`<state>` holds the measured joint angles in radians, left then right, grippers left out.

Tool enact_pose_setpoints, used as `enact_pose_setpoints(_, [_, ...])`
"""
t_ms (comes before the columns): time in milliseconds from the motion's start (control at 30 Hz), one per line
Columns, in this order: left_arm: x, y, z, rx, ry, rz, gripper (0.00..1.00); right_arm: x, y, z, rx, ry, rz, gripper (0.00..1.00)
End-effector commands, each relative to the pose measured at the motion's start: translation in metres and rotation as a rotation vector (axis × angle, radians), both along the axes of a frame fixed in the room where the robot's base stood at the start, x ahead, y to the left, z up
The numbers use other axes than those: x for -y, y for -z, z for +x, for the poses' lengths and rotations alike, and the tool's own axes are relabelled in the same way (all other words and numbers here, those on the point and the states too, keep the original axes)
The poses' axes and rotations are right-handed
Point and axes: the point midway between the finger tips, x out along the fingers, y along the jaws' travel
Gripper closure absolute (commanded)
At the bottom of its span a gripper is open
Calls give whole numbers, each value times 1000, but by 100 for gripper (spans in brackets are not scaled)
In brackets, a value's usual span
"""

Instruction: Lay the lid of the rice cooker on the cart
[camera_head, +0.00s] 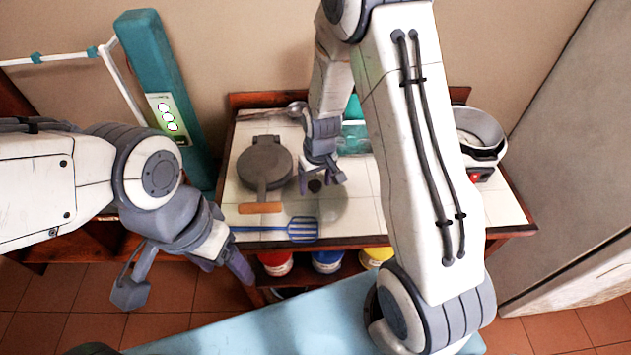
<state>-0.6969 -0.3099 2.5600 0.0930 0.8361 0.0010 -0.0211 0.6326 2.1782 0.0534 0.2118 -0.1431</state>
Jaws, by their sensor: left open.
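The rice cooker (480,135) stands open at the right end of the tiled cart (375,215), partly hidden by my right arm. A round, see-through grey disc (328,208) with a dark knob (314,186), which looks like the lid, appears to lie flat on the middle of the cart. My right gripper (321,182) is over the disc, its fingers apart on either side of the knob. I cannot tell whether they touch it. My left gripper (185,278) is open and empty, off the cart's front left corner.
A ladle (297,108) and a teal glassy item (354,137) are behind. Colourful cans (327,261) stand on the lower shelf.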

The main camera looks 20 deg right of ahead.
Motion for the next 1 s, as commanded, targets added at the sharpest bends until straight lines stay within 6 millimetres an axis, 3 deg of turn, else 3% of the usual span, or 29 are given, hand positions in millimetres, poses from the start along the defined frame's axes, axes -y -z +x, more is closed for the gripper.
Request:
enact_pose_setpoints(200, [0, 0, 0, 0, 0, 0, 29, 0, -2, 0, 2, 0, 0, 25])
enact_pose_setpoints(333, [0, 1, 0, 0, 0, 0, 29, 0, -14, 0, 5, 0, 1, 25])
enact_pose_setpoints(700, [0, 8, 0, 0, 0, 0, 29, 1, -88, -9, 8, 0, 0, 25])
enact_pose_setpoints(1000, [0, 9, 0, 0, 1, 0, 29, -6, -123, -18, 3, -17, 2, 25])
